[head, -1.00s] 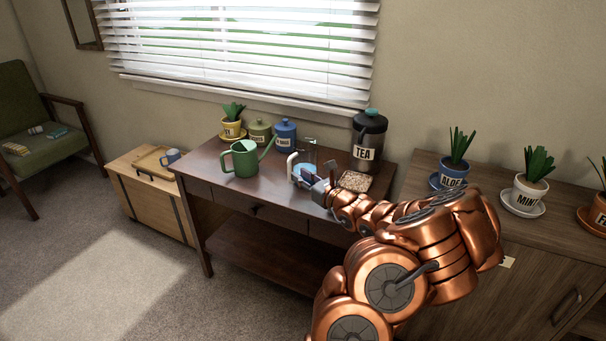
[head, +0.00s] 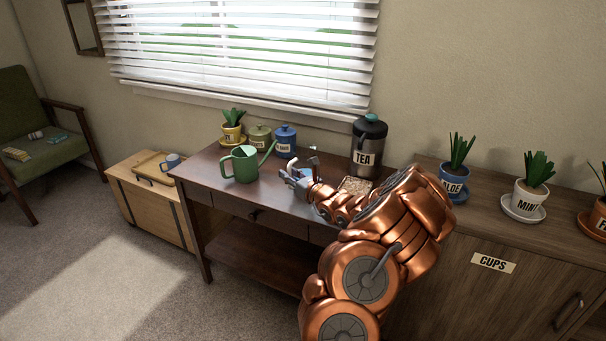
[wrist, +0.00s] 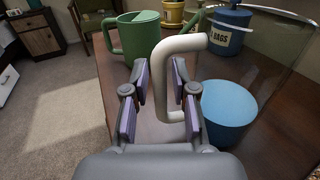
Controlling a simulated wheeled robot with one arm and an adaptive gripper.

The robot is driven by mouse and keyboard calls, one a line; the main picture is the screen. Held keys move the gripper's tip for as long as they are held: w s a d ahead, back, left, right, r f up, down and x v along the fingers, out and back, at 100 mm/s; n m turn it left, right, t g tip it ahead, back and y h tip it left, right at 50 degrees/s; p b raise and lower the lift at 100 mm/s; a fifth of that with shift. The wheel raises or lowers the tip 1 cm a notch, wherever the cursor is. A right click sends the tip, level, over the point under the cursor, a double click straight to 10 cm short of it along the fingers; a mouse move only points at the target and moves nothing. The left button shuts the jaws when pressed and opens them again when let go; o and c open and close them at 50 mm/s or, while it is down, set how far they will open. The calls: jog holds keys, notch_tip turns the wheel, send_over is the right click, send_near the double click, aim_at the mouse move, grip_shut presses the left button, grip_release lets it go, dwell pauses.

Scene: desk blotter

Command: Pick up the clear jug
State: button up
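The clear jug (wrist: 262,52) stands on the brown desk, at the right in the wrist view. It is see-through, with a pale handle (wrist: 163,58) and blue in its lower part (wrist: 230,108). My gripper (wrist: 160,82) is open, and the jug's handle lies between its two pairs of finger pads. Gaps show beside the handle, so I see no firm hold. In the head view my gripper (head: 296,181) is over the desk, and my arm and gripper hide much of the jug.
A green watering can (head: 241,164) stands left of the jug. Behind it are a yellow pot (head: 231,133), a green canister (head: 259,138) and a blue canister (head: 285,141). A TEA urn (head: 368,147) and a speckled tray (head: 355,185) are to the right. The desk's front left is clear.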

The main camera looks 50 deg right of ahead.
jog(key=shift+c, duration=0.3)
grip_shut()
dwell(0.3)
